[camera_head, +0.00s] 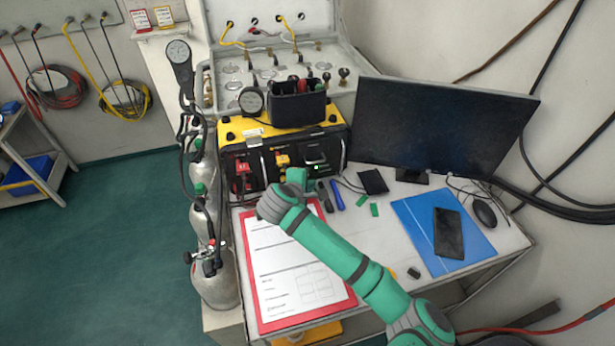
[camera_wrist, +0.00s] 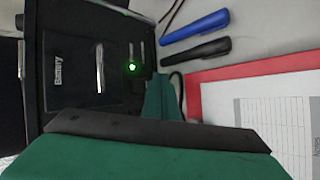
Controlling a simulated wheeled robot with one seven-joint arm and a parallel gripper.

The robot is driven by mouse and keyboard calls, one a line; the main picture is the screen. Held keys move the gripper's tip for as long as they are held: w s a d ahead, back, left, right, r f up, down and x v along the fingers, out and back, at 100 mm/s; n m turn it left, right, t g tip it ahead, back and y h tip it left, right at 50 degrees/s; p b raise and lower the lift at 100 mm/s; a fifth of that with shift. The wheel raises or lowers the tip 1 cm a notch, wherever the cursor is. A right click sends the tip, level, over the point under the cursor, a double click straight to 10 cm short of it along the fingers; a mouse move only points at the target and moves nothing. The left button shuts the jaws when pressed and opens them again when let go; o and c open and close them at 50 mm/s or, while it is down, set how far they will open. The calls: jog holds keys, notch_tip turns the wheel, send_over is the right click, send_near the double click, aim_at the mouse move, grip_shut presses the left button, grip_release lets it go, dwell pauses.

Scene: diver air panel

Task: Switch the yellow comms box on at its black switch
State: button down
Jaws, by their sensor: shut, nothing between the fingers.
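The yellow comms box (camera_head: 334,134) stands at the back of the desk, with a dark front panel. A small green light glows on its right side, and this light also shows in the wrist view on the black panel (camera_wrist: 70,88). Beside the light are slim metal-coloured parts and a white label. I cannot clearly make out the black switch or its position; my gripper may hide part of it. My gripper (camera_head: 295,178) is shut and empty, close in front of the panel. In the wrist view, its green fingertip (camera_wrist: 163,100) lies just below the light; contact cannot be told.
A red clipboard (camera_head: 351,299) with a form lies in front of the box. A blue pen (camera_head: 337,195) and a black pen (camera_head: 324,197) lie to the right. A monitor (camera_head: 440,120) stands behind right. Gas cylinders (camera_head: 214,280) with hoses stand left of the desk.

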jog(key=shift+a, duration=0.15)
jog(key=shift+s+d+r, duration=0.1)
jog(key=shift+s+d, duration=0.1)
jog(key=shift+s, duration=0.55)
jog(key=shift+s+d+r, duration=0.1)
jog(key=shift+s+d, duration=0.2)
jog(key=shift+s, duration=0.45)
jog(key=shift+s+d+r, duration=0.1)
jog(key=shift+s+d, duration=0.15)
jog(key=shift+s, duration=0.5)
jog(key=shift+a, duration=0.1)
jog(key=shift+d, duration=0.2)
jog(key=shift+s, duration=0.1)
